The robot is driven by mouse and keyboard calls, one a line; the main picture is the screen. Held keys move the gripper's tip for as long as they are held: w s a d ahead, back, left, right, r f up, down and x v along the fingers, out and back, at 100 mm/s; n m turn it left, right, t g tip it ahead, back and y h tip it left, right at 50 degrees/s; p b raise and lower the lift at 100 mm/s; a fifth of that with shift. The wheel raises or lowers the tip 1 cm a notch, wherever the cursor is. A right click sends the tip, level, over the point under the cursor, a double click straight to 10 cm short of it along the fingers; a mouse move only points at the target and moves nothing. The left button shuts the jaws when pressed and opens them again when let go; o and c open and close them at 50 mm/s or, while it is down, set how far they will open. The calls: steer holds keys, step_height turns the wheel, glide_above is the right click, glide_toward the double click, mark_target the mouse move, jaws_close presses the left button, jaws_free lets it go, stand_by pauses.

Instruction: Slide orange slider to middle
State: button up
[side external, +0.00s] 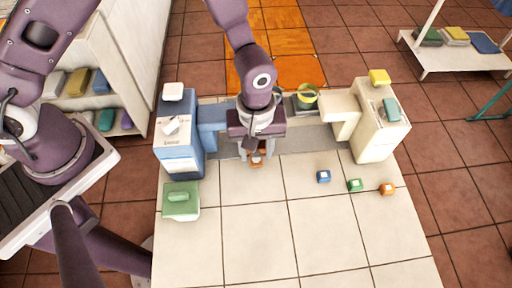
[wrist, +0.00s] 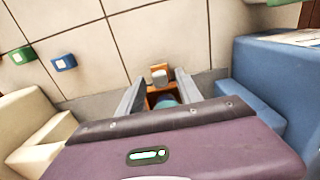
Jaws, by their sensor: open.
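An orange piece with a pale knob, which looks like the orange slider (side external: 257,159), shows just below my gripper (side external: 256,148) near the back of the tiled worktop. In the wrist view the orange slider (wrist: 160,88) lies between the two grey fingers of my gripper (wrist: 158,88). The fingers stand apart on either side of it, open, with gaps visible. Whether a finger touches it I cannot tell. Its lower part is hidden behind the purple gripper body, and its track is not clearly visible.
A blue-and-white cabinet (side external: 179,160) stands left of my gripper and a cream cabinet (side external: 376,140) right. A green box with a handle (side external: 181,207) sits at front left. Small blue (side external: 323,176), green (side external: 355,185) and orange (side external: 388,189) blocks lie right. The front worktop is clear.

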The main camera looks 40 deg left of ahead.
jaws_close()
stand_by(1.3)
